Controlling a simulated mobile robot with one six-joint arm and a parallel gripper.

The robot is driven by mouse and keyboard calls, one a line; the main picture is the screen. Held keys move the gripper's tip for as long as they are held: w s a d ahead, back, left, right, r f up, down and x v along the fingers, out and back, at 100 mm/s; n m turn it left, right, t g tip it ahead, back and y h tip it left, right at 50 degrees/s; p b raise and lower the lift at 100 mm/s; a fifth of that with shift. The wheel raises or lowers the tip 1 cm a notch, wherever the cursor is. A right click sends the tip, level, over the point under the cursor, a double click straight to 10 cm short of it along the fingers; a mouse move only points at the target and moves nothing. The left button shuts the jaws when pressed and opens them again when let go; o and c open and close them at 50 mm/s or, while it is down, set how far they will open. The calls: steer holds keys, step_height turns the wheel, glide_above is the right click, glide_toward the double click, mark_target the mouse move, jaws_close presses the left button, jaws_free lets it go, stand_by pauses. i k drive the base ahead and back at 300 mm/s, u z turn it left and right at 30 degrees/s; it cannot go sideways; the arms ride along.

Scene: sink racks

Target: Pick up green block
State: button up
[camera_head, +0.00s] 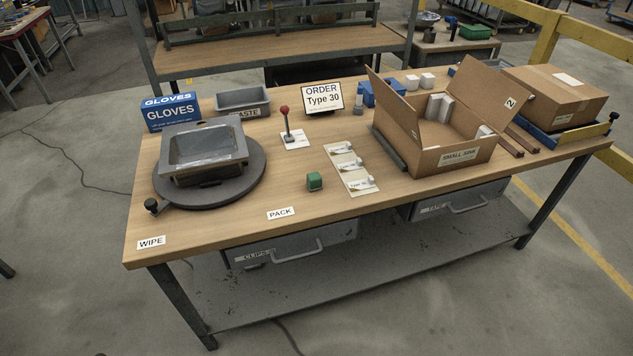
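A small green block (314,181) sits on the wooden workbench (225,222), near the middle of the front half. It stands just left of a white card strip (350,168) that holds small labelled pieces. Nothing covers the block, and bare wood lies in front of it and to its left. My gripper does not show in this view.
A grey sink (205,150) rests on a dark round turntable (242,183) at left. A red-knobbed lever (286,124) stands behind the block. An open cardboard box (455,157) is at right. A blue gloves box (171,112) and grey waste tray (243,100) stand behind.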

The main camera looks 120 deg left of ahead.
mark_target(314, 179)
steer(key=z, duration=0.85)
steer(key=k, duration=0.15)
steer(key=u, duration=2.55)
steer(key=k, duration=0.15)
steer(key=u, duration=1.9)
steer(key=k, duration=0.3)
steer(key=u, duration=1.75)
